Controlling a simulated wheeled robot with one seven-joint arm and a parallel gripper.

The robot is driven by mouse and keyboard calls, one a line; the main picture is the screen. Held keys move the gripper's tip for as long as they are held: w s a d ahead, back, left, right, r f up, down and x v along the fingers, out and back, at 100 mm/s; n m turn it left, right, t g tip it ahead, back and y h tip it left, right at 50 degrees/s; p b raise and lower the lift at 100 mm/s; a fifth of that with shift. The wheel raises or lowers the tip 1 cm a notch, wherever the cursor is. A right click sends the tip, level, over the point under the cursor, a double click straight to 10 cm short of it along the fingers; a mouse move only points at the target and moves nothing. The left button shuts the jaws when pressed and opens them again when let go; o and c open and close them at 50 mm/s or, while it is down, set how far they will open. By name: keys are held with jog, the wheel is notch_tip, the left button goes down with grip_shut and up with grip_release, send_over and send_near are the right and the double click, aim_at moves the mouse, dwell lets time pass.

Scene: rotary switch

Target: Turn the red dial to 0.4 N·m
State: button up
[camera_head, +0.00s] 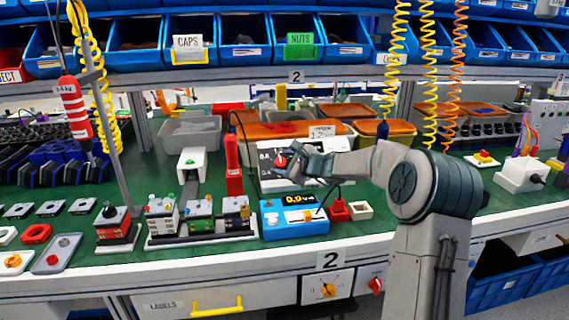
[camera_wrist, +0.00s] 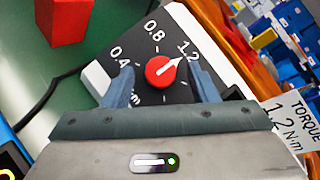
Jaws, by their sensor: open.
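The red dial (camera_wrist: 161,71) sits on a dark panel (camera_wrist: 142,97) marked 0.4, 0.8 and 1.2. Its white pointer is turned toward the 1.2 mark in the wrist view. My gripper (camera_wrist: 161,74) is open, with one blue-grey finger on each side of the dial. Gaps show between the fingers and the dial; whether the fingers reach down around it, I cannot tell. In the head view the dial (camera_head: 280,161) shows at the left end of my gripper (camera_head: 296,165), which hides much of the panel.
A sign reading TORQUE 1.2 N·m (camera_wrist: 292,118) stands close at the right. A red block (camera_wrist: 65,20) is at the upper left. In the head view, a blue display box (camera_head: 290,222) and a red tool (camera_head: 233,165) are near. Orange trays (camera_head: 345,111) stand behind.

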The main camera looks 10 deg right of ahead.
jog(key=c, duration=1)
jog(key=shift+o, duration=0.2)
